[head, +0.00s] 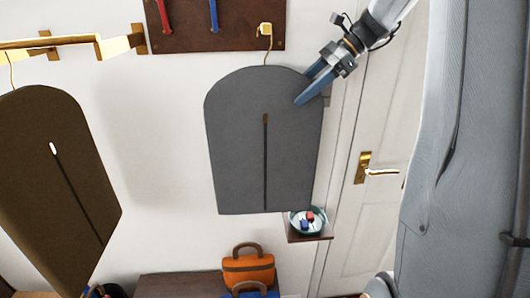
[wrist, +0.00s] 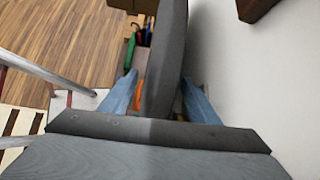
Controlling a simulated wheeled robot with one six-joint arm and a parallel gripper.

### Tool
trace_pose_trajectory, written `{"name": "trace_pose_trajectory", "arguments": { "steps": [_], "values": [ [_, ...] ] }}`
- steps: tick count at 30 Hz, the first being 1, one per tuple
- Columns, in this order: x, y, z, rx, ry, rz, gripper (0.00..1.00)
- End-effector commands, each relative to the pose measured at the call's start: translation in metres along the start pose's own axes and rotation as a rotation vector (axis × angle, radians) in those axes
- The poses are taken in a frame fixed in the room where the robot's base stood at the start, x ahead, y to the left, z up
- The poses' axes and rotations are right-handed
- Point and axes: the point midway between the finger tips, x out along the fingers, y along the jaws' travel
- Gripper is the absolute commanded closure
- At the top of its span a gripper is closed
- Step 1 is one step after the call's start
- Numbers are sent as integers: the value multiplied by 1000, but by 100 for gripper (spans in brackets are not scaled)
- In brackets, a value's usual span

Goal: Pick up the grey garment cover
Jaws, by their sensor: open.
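The grey garment cover (head: 237,135) hangs by a hook from a brass peg on a dark board on the wall. It has a rounded top and a dark zip line down its middle. My gripper (head: 303,86) is at its upper right edge in the head view, with blue fingers apart. In the wrist view the grey garment cover (wrist: 165,65) runs edge-on between the two open fingers of my gripper (wrist: 160,98). I cannot tell whether either finger touches it.
A brown garment cover (head: 55,170) hangs at the left from a brass rail (head: 60,43). A small shelf (head: 310,238) with a bowl (head: 294,222) is below the grey cover's right corner. An orange bag (head: 248,272) stands lower down. A white door (head: 372,220) is at the right.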

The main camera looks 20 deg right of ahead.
Motion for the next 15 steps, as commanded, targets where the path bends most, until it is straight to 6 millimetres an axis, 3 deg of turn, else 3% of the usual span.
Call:
{"name": "trace_pose_trajectory", "arguments": {
  "steps": [9, 15],
  "values": [
    [7, 0, 0, -1, 0, 0, 44],
    [6, 0, 0, -1, 0, 0, 76]
  ]
}}
